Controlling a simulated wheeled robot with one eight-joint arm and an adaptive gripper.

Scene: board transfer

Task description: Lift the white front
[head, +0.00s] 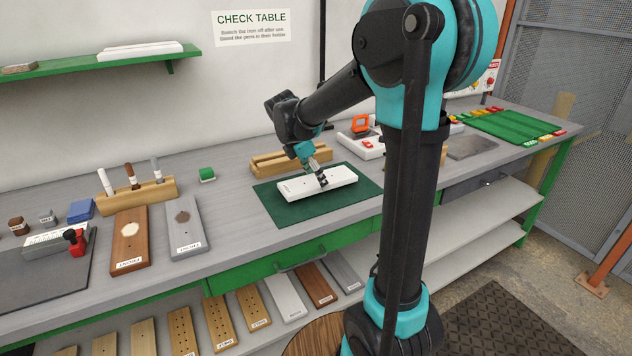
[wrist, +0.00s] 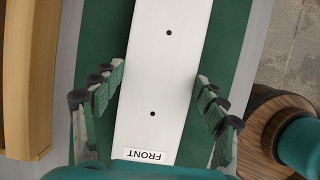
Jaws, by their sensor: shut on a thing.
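The white front (head: 345,182) is a long white board over the green mat (head: 283,213) on the table. In the wrist view the white front (wrist: 165,75) runs lengthwise, with two dark holes and a "FRONT" label at its near end. My gripper (head: 318,172) reaches down over the middle of the board. The board looks about level. I cannot tell whether a gap separates it from the mat.
A wooden rack (head: 290,160) stands just behind the mat. A brown board (head: 130,240) and a grey board (head: 186,228) lie to the left, near a tool holder (head: 140,194). A white unit with an orange part (head: 362,140) stands behind right. A lower shelf holds several boards.

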